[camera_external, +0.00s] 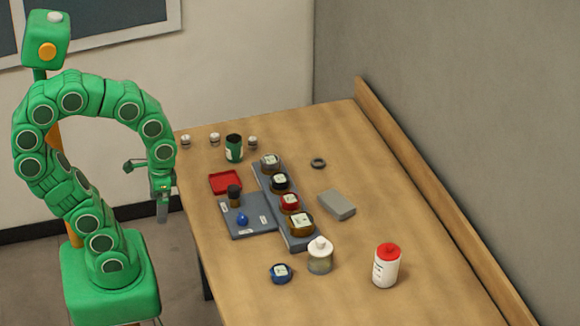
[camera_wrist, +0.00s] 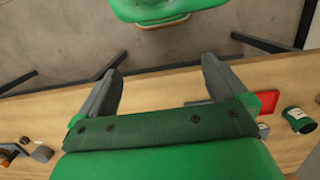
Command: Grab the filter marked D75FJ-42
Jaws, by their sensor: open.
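Several round, labelled caps or filters stand in a row on a long grey rack (camera_external: 268,198) in the external view: a grey-brown one (camera_external: 270,163), a black one (camera_external: 280,183), a red one (camera_external: 289,203) and a larger brown one (camera_external: 301,223). A blue labelled one (camera_external: 280,273) lies apart on the table near the front. Their markings are too small to read, so I cannot tell which is D75FJ-42. My gripper (camera_external: 162,207) hangs at the table's left edge, apart from them all. Its two fingers are spread and empty in the wrist view (camera_wrist: 161,68).
A grey mat (camera_external: 262,222) holds a dark bottle (camera_external: 234,195) and a blue item (camera_external: 242,220). Nearby are a red tray (camera_external: 225,182), green can (camera_external: 234,148), grey block (camera_external: 337,204), white-capped jar (camera_external: 320,256) and red-capped bottle (camera_external: 386,266). The table's right side is mostly clear.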

